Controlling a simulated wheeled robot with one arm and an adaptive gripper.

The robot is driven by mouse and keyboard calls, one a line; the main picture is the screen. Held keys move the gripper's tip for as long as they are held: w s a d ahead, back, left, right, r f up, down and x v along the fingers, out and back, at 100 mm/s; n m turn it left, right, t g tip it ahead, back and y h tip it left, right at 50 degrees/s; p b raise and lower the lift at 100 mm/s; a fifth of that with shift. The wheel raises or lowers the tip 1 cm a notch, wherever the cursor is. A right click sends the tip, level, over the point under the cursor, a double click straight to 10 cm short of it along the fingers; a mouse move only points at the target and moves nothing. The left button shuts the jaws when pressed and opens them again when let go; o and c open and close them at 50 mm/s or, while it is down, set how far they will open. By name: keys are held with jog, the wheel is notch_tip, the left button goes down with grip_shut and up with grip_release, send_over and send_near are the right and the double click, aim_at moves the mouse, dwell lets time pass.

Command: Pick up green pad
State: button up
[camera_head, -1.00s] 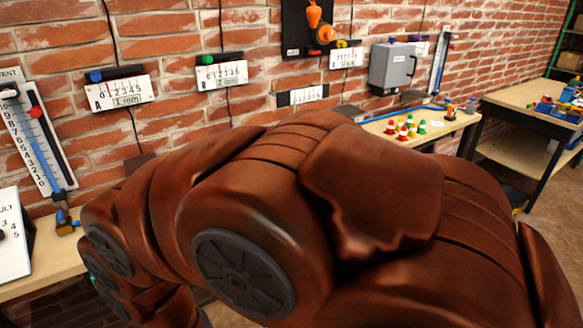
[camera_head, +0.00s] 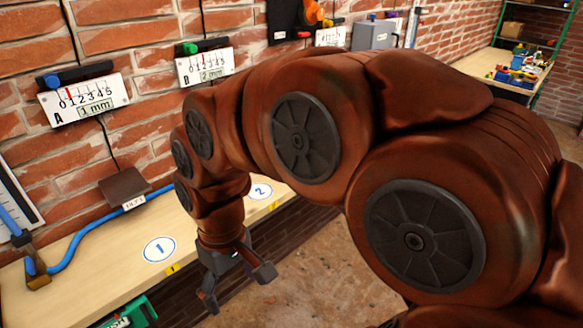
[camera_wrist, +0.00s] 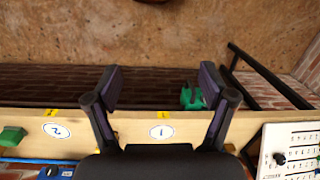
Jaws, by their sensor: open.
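A green item with white lettering (camera_head: 133,314) hangs at the bench's front edge in the head view. It appears in the wrist view as a green shape (camera_wrist: 190,98), partly behind the right finger. A second green block (camera_wrist: 12,136) lies on the bench at the left edge of the wrist view, beyond circle 2. I cannot tell which of the two is the pad. My gripper (camera_head: 238,289) is open and empty, pointing down in front of the bench edge. Its spread fingers (camera_wrist: 162,88) show circle 1 between them in the wrist view.
The wooden bench (camera_head: 100,270) runs along the brick wall with circle 1 (camera_head: 160,249) and circle 2 (camera_head: 260,191). A blue hose (camera_head: 90,233) lies on it. Gauges A (camera_head: 85,102) and B (camera_head: 205,67) hang above. The floor in front is clear.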

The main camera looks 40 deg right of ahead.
jog(key=shift+o, duration=0.3)
jog(key=w+d+r+t, duration=0.1)
jog(key=w+d, duration=0.1)
jog(key=w, duration=0.5)
jog(key=w+d+r+y, duration=0.1)
jog(key=w+d, duration=0.2)
jog(key=w, duration=0.3)
jog(key=shift+w+n+t+b, duration=0.3)
jog(key=shift+w+n+t, duration=0.1)
jog(key=w+d+t, duration=0.2)
jog(key=w+d, duration=0.8)
jog(key=d, duration=0.1)
jog(key=w+d+f, duration=0.1)
jog(key=d+f, duration=0.1)
jog(key=d, duration=0.7)
jog(key=w+d+f+m+t+h+b, duration=0.1)
jog(key=d+f, duration=0.2)
jog(key=d, duration=0.6)
jog(key=w+d+f+m+h, duration=0.1)
jog(key=w+d+f, duration=0.1)
jog(key=d, duration=0.7)
jog(key=shift+d+f+t, duration=0.25)
jog(key=shift+f+t, duration=0.05)
jog(key=shift+f, duration=0.1)
jog(key=shift+p+x, duration=1)
jog(key=shift+x, duration=2.55)
jog(key=shift+s+d, duration=0.15)
jog(key=shift+d, duration=0.05)
jog(key=shift+c, duration=0.3)
